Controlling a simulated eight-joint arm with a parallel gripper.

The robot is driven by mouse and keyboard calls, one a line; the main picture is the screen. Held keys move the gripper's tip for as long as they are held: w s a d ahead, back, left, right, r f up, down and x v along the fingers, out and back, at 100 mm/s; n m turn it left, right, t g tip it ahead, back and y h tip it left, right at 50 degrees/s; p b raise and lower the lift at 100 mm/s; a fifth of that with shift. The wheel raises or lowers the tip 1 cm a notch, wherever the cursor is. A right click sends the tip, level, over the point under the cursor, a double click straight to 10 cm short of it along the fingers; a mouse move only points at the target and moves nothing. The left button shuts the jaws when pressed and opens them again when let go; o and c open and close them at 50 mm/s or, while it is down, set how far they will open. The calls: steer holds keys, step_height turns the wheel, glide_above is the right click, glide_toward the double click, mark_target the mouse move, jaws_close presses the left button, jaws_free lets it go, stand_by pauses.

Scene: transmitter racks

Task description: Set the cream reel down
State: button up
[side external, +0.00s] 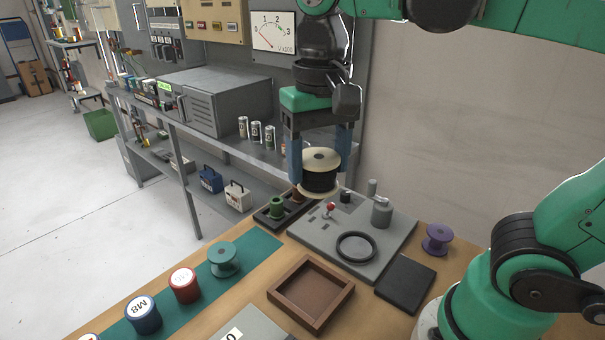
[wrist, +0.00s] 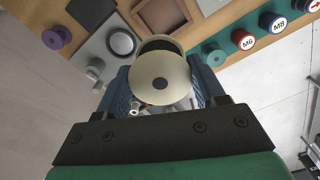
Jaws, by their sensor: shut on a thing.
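The cream reel (side external: 321,158) has cream flanges and a dark winding. My gripper (side external: 320,160) is shut on it and holds it upright in the air above the back of the grey plate. In the wrist view the reel (wrist: 160,80) sits between the blue fingers of my gripper (wrist: 163,88), with its round cream flange and dark centre hole facing the camera. The reel hides part of the bench behind it.
A brown square tray (side external: 310,318) and a black pad (side external: 405,284) lie on the wooden bench. The grey plate (side external: 300,233) carries a ring, a lever and upright posts. A purple spool (side external: 437,239) stands right; teal, red and blue spools stand on a green mat (side external: 263,245).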

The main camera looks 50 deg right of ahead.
steer(key=shift+a+f, duration=0.3)
steer(key=shift+a, duration=0.1)
step_height(320, 180, down, 20)
steer(key=shift+r, duration=0.25)
steer(key=shift+f, duration=0.15)
steer(key=o, duration=1.1)
step_height(320, 180, up, 12)
steer(key=w+d+n+t, duration=0.1)
steer(key=t, duration=0.1)
steer(key=w+d+n+t, duration=0.1)
steer(key=d+n+t, duration=0.1)
steer(key=w+d+n+t, duration=0.1)
steer(key=d+n+t, duration=0.1)
steer(key=t, duration=0.1)
